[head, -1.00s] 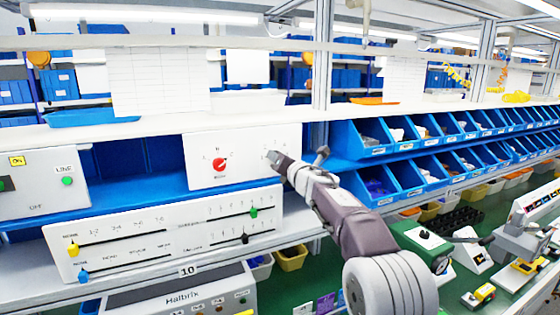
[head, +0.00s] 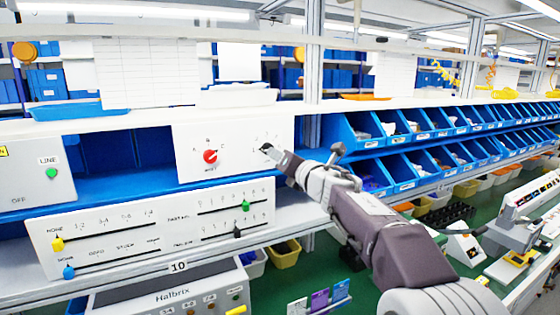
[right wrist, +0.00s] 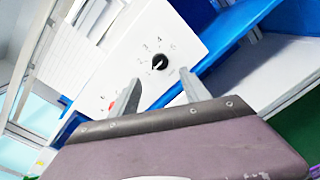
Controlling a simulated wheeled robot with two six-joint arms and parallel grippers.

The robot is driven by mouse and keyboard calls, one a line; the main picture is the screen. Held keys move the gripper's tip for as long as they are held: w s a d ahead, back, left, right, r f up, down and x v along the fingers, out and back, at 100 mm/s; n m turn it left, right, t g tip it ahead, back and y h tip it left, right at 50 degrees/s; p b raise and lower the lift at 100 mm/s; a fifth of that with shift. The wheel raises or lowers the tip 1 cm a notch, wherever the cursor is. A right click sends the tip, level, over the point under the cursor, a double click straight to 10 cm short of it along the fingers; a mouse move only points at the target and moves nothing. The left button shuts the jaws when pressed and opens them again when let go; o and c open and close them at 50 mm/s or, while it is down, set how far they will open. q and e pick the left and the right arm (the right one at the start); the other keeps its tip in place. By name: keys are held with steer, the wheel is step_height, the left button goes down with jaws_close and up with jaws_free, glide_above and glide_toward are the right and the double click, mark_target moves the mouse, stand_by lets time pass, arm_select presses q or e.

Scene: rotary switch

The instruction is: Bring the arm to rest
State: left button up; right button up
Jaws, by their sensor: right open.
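A white panel (head: 234,140) on the blue shelf carries a red rotary knob (head: 210,157) on the left and a black rotary knob (head: 265,148) on the right. In the right wrist view, the black knob (right wrist: 159,62) has a white pointer line and marks around it. My right gripper (head: 274,154) is just in front of the black knob. In the right wrist view, its open fingers (right wrist: 158,90) are apart and empty, with the knob beyond their tips. My left gripper is not in view.
Below is a slider panel (head: 150,228) with yellow, blue, green and black handles. A panel with a green LINE button (head: 51,173) stands at left. Blue bins (head: 373,178) fill the shelf at right, behind my arm. A Halbrix box (head: 170,292) sits below.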

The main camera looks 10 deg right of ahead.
steer(key=shift+w, duration=0.1)
steer(key=s+f+m+g+h, duration=0.1)
steer(key=s+f+m+g, duration=0.15)
steer(key=f+m, duration=0.45)
steer(key=s+f+m+g+h, duration=0.1)
steer(key=s+f+m+g, duration=0.2)
steer(key=f, duration=0.8)
steer(key=s+f+m+g+h, duration=0.1)
steer(key=s+f+m+g, duration=0.1)
steer(key=s+f+m, duration=0.5)
steer(key=s+f+m+g, duration=0.8)
steer(key=s+f+m, duration=0.6)
steer(key=s+f, duration=0.4)
steer(key=s+a, duration=0.1)
steer(key=s, duration=0.2)
steer(key=shift+f+m+g, duration=0.3)
steer(key=shift+g, duration=0.05)
